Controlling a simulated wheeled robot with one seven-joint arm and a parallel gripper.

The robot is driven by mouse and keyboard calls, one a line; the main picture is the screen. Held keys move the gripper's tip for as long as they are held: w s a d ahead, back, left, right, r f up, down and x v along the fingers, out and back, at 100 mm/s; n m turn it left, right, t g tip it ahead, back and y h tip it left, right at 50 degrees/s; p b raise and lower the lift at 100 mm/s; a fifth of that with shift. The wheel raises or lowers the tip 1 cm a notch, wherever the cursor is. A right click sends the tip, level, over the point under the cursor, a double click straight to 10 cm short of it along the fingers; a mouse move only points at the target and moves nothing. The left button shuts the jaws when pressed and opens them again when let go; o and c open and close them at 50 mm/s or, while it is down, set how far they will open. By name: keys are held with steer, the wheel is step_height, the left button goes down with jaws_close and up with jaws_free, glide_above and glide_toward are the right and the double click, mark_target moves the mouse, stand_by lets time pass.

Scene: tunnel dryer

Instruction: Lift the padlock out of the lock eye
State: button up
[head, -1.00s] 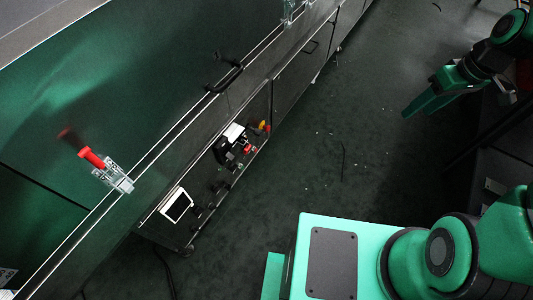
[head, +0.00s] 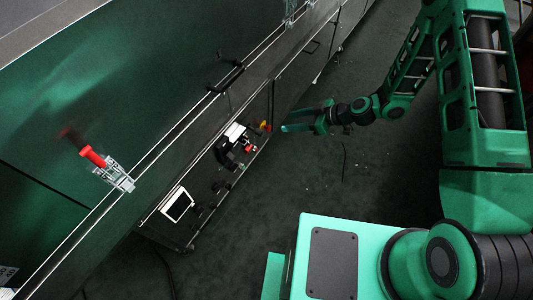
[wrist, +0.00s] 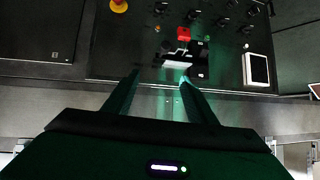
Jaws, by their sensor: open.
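A small red block, likely the padlock (head: 249,148), is on the control panel beside a black fitting and a white plate. It also shows in the wrist view (wrist: 183,34), above the black and white fitting (wrist: 178,58). The lock eye and the shackle are too small and dark to make out. My gripper (head: 300,119) is open and empty, to the right of the panel and apart from the padlock. In the wrist view, its two fingers (wrist: 160,77) point toward the panel, with the padlock beyond and slightly right of their tips.
The panel carries a yellow and red knob (head: 265,126), a white-framed screen (head: 177,205) and several black knobs. The dark floor right of the dryer is mostly clear.

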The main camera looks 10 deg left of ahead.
steer(key=s+a+f+t+y, duration=0.1)
steer(key=s+a+f, duration=0.2)
steer(key=a+f, duration=0.35)
steer(key=m+t, duration=0.1)
steer(key=t, duration=0.1)
glide_toward(249, 148)
steer(key=f, duration=0.2)
steer(key=shift+y, duration=0.3)
steer(key=x, duration=1)
steer(key=shift+w+r, duration=0.1)
steer(key=shift+w, duration=0.35)
steer(key=c, duration=1.2)
steer(key=o, duration=0.4)
steer(key=shift+c, duration=0.9)
